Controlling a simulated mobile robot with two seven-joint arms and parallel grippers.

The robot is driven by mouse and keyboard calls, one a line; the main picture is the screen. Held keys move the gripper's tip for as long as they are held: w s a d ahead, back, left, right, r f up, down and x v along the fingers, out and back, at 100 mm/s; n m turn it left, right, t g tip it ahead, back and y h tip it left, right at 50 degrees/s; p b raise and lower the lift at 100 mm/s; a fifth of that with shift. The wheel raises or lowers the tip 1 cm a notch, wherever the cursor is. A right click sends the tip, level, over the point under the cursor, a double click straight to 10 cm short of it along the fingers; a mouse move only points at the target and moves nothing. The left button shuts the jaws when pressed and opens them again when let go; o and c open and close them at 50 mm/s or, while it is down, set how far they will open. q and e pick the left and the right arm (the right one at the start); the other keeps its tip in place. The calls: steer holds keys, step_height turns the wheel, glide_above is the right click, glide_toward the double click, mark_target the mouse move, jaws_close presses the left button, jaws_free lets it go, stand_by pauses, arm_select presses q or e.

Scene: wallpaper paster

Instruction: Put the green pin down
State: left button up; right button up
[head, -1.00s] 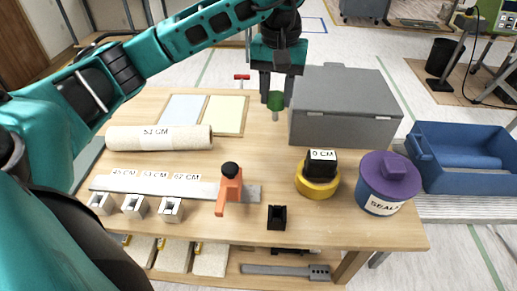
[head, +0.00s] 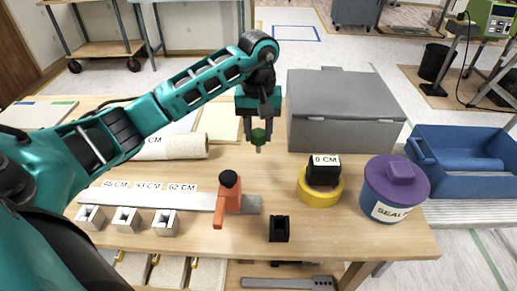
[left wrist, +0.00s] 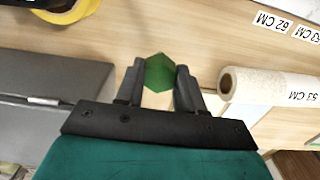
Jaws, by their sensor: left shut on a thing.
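The green pin (head: 258,137) has a green head and a pale tip that points down. My left gripper (head: 258,133) is shut on its head and holds it over the wooden table, left of the grey box. In the left wrist view the green pin (left wrist: 159,73) sits between the two fingers of my left gripper (left wrist: 159,80). The tip looks above or close to the tabletop; I cannot tell if it touches. My right gripper is not in view.
The grey box (head: 340,120) stands right of the pin, and a cream roll (head: 185,147) lies left. In front are an orange-handled tool (head: 228,195), a small black holder (head: 279,228), yellow tape (head: 320,192) and a purple-lidded tub (head: 395,185). The tabletop (head: 275,175) between is clear.

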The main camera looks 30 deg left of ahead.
mark_target(259, 148)
arm_select(q)
step_height(259, 148, down, 5)
steer(key=shift+r, duration=0.1)
steer(key=shift+f, duration=0.4)
steer(key=shift+f+b, duration=0.15)
steer(key=shift+b, duration=0.2)
steer(key=o, duration=1.2)
steer(key=shift+c, duration=0.2)
